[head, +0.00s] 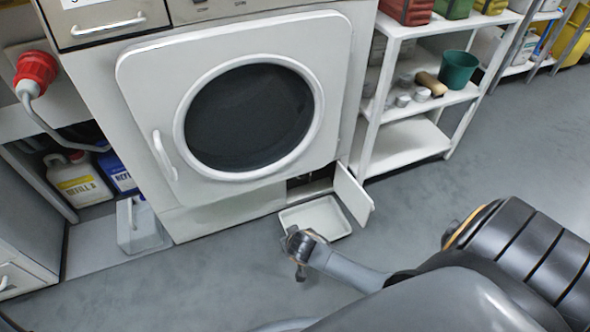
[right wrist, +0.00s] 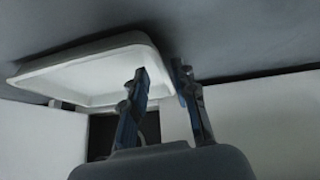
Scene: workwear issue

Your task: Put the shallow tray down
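The shallow tray (head: 320,213) is white with a low raised rim. In the head view it shows low in front of the machine, level, at the small open hatch. It also shows in the right wrist view (right wrist: 90,72). My right gripper (head: 298,243) is at the tray's near left edge. In the right wrist view its two fingers (right wrist: 160,72) stand either side of the tray's rim, one over the inside and one outside. I cannot tell whether they press on it, or whether the tray rests fully on the floor. My left gripper is not in view.
The white machine (head: 225,200) has a round dark door. Its small lower flap (head: 353,193) stands open beside the tray. A white shelf (head: 405,147) stands to the right, with a green pot (head: 458,70). Refill canisters (head: 78,182) are at left. Grey floor (head: 180,285) in front is clear.

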